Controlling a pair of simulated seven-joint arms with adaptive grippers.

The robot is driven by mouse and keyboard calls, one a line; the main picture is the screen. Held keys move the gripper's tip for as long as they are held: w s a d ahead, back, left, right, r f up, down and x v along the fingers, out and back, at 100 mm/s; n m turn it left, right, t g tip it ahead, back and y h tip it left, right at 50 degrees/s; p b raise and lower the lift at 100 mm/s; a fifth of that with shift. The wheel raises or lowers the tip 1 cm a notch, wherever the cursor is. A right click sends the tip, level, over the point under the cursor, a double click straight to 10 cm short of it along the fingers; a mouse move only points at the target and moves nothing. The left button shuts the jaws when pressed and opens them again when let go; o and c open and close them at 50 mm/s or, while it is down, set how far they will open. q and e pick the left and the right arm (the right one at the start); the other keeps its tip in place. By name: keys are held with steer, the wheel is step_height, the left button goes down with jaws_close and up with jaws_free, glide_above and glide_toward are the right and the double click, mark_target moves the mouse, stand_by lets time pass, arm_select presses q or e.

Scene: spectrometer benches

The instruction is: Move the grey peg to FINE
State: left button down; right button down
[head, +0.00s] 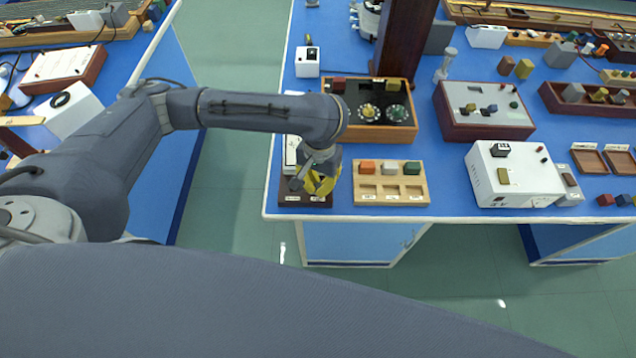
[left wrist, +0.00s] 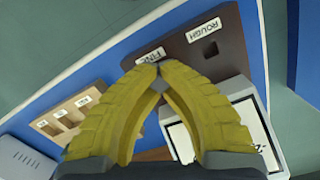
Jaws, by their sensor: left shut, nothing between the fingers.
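The dark brown board with the FINE and ROUGH labels (left wrist: 215,45) lies at the desk's near edge; it also shows in the head view (head: 305,201). A dark slot shows beside ROUGH. My left gripper (left wrist: 158,65) has yellow fingers with their tips together, and nothing shows between them. The tips appear just beside the FINE label (left wrist: 150,56); in the head view the gripper (head: 322,184) is over the board's right part. I cannot make out the grey peg for certain; the fingers hide the area behind the FINE label. My right gripper is not in view.
A wooden tray (head: 391,197) with orange, grey and green blocks stands right of the board. A white-faced instrument (left wrist: 243,122) stands right behind the board. A wooden box with dials (head: 400,131) and a white unit (head: 520,178) stand farther off. Floor lies beyond the near edge.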

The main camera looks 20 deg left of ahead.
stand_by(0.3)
arm_select(q)
steer(key=c, duration=1.5)
jaws_free()
steer(key=shift+r, duration=0.1)
steer(key=shift+w+r, duration=0.2)
steer(key=shift+r, duration=1.75)
steer(key=shift+w+r, duration=0.15)
steer(key=shift+r, duration=1.8)
steer(key=shift+w+r, duration=0.2)
steer(key=shift+r, duration=1.75)
